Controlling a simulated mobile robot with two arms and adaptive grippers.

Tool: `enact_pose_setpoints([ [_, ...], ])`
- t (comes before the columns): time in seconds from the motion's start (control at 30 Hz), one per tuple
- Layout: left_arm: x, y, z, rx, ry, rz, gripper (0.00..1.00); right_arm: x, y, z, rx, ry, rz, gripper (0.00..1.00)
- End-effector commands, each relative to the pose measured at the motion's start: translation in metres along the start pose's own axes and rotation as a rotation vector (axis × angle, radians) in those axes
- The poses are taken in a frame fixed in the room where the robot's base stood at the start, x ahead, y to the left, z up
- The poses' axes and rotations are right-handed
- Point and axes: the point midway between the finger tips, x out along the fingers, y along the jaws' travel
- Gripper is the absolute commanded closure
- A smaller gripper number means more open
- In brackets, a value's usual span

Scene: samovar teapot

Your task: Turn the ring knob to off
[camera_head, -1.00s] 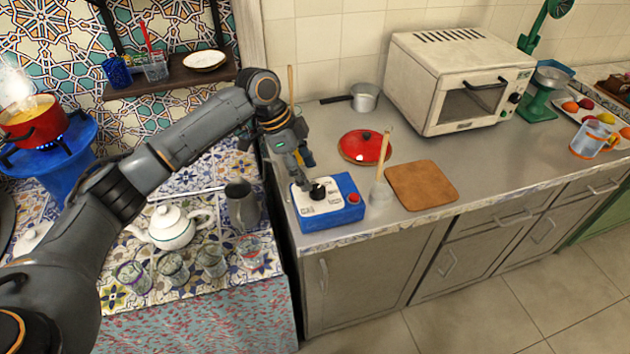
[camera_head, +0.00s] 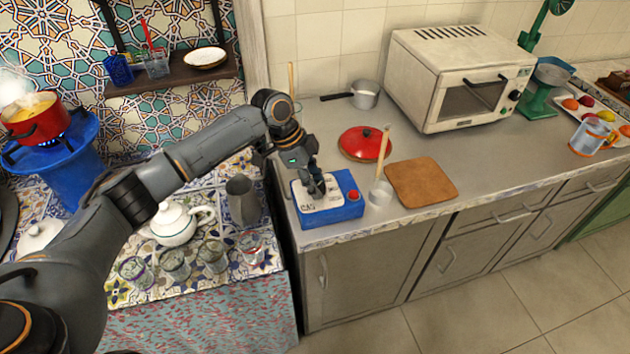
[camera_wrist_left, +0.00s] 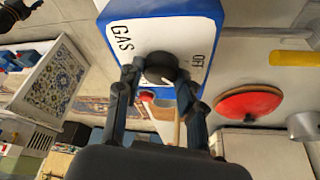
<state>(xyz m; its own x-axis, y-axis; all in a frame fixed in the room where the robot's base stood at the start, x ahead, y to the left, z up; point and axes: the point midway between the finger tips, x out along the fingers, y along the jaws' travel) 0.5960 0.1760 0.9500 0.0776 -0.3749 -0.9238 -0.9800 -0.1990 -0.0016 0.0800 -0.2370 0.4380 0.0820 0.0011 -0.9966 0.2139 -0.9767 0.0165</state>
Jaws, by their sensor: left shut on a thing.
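The ring knob (camera_wrist_left: 160,68) is a black round knob on the white face of a blue box (camera_head: 345,209) marked "GAS" and "OFF". The box stands on the grey counter near its left end. My left gripper (camera_head: 318,187) reaches down onto the box from above. In the left wrist view its two fingers (camera_wrist_left: 158,80) sit on either side of the knob and are shut on it. In the head view the fingers mostly hide the knob. A light pointer mark shows on the knob, but its exact setting is hard to read.
A red button (camera_head: 353,195) sits on the box's right side. Close by are a white mortar-like cup (camera_head: 380,193) with a wooden stick, a red lid (camera_head: 364,143) and a brown board (camera_head: 422,184). A red pot (camera_head: 38,124) steams on a blue burner at the left.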

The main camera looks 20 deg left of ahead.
Motion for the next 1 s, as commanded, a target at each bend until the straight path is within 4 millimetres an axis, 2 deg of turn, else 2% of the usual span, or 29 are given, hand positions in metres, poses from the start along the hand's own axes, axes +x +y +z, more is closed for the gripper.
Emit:
enact_pose_setpoints([
  [0.17,0.000,0.001,0.000,-0.011,-0.001,-0.001,0.94,-0.003,0.001,-0.007,0.000,0.012,0.001,0.64],
  [0.37,-0.002,0.002,-0.001,-0.073,-0.001,-0.025,0.94,-0.017,0.002,-0.009,0.001,0.013,0.002,0.64],
  [1.0,-0.003,0.006,-0.003,-0.538,-0.002,-0.216,0.94,-0.099,0.002,-0.015,0.001,0.011,0.000,0.64],
])
